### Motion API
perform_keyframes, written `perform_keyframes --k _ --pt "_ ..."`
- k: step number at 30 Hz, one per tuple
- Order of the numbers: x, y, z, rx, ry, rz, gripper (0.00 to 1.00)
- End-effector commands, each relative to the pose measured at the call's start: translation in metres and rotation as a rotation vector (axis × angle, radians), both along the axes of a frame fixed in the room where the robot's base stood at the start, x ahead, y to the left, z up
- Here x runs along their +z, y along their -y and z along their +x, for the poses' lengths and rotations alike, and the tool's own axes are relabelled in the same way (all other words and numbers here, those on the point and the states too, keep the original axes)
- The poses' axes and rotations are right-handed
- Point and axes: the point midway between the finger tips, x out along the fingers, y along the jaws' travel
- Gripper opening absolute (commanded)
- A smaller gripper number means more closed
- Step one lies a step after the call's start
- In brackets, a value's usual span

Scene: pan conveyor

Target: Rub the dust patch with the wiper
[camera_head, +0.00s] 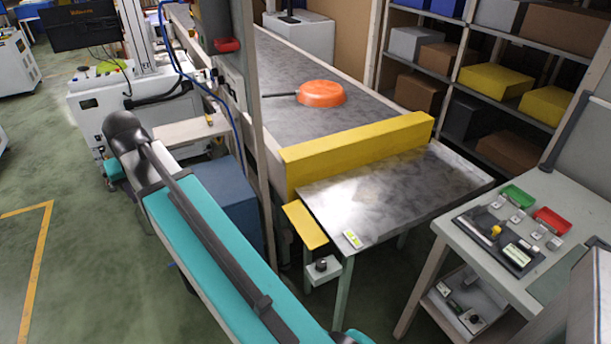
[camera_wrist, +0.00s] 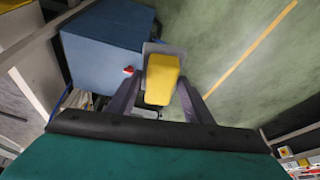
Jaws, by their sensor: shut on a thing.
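My gripper (camera_wrist: 163,84) shows in the wrist view, its two dark fingers closed on either side of a yellow block with a grey pad behind it, the wiper (camera_wrist: 163,76). It is held in the air above the green floor, beside a blue box. In the head view my teal arm crosses the lower left; the gripper and wiper cannot be made out there. A pale, whitish patch (camera_head: 343,186), seemingly the dust patch, lies on the grey metal table (camera_head: 440,185) in front of the yellow barrier. It could partly be glare.
An orange pan (camera_head: 321,93) lies on the conveyor (camera_head: 270,68) behind the yellow barrier (camera_head: 360,146). A post stands left of the conveyor, near my arm. The blue box (camera_head: 228,205) is below; it also shows in the wrist view (camera_wrist: 105,45). A side bench (camera_head: 480,265) stands right.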

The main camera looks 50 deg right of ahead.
Motion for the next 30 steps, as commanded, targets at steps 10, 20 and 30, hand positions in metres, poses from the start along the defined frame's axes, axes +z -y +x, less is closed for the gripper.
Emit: perform_keyframes --k 10,20,30 --pt "-0.022 0.123 -0.023 -0.312 -0.012 0.006 0.29" --pt "-0.044 0.231 -0.066 -0.603 -0.018 0.009 0.29" --pt "-0.066 0.333 -0.13 -0.898 -0.018 0.008 0.29"
